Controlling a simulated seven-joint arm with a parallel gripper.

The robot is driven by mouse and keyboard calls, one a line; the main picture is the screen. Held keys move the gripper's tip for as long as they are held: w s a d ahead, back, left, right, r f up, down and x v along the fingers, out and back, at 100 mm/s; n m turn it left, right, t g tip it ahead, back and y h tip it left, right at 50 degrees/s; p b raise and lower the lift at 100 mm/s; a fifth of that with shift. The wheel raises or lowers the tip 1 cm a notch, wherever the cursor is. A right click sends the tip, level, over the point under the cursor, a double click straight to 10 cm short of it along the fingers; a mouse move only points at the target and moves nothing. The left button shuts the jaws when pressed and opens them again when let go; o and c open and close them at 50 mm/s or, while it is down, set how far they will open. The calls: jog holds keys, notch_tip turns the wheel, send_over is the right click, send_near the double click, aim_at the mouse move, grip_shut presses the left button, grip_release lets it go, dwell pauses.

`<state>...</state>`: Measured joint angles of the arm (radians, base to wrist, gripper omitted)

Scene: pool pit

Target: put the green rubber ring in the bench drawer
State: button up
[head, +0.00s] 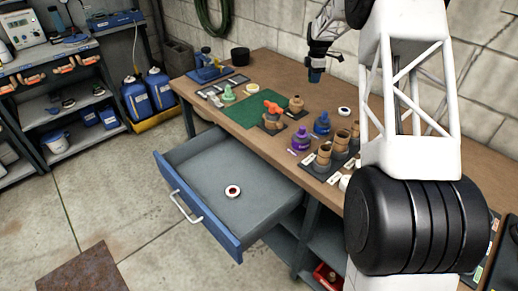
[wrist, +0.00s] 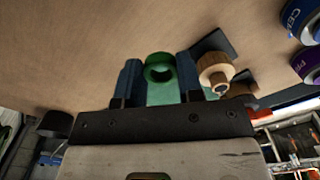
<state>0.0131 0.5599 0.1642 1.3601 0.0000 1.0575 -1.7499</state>
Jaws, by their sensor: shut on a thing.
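In the wrist view, the green rubber ring (wrist: 160,68) sits between the two blue fingers of my gripper (wrist: 159,80), which is shut on it. In the head view, my gripper (head: 316,75) is above the back of the bench, pointing down; the ring cannot be made out there. The bench drawer (head: 188,207) is pulled open at the front left of the bench, below and left of my gripper. A small white ring-shaped thing with a dark red middle (head: 232,191) lies on its floor.
The wooden bench (head: 296,174) holds a green mat (head: 216,120), an orange-topped brown fitting (head: 272,113), a blue bottle (head: 322,124), a purple bottle (head: 301,139) and several brown fittings. A black cup (head: 240,56) stands at the back. Most of the drawer floor is clear.

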notch_tip(320, 180, up, 5)
jog(key=s+a+n, duration=0.1)
jog(key=s+a, duration=0.4)
jog(key=a, duration=0.1)
jog(key=s+a+r+n, duration=0.1)
jog(key=s+a, duration=0.5)
jog(key=a, duration=0.1)
jog(key=s+a+n, duration=0.1)
jog(key=s+a, duration=0.5)
jog(key=a, duration=0.1)
jog(key=shift+a+r+n, duration=0.25)
jog(key=shift+r+n, duration=0.05)
jog(key=s+a+f+n, duration=0.15)
jog(key=s+a, duration=0.35)
jog(key=s, duration=0.5)
jog(key=s+a+n, duration=0.2)
jog(key=s+a, duration=0.2)
jog(key=s, duration=0.6)
jog(key=s+a+f+n, duration=0.15)
jog(key=s+a, duration=0.35)
jog(key=s, duration=0.5)
jog(key=f, duration=2.4)
jog(key=shift+d, duration=0.2)
jog(key=shift+w, duration=0.1)
send_over(210, 176)
jog(key=shift+f, duration=0.8)
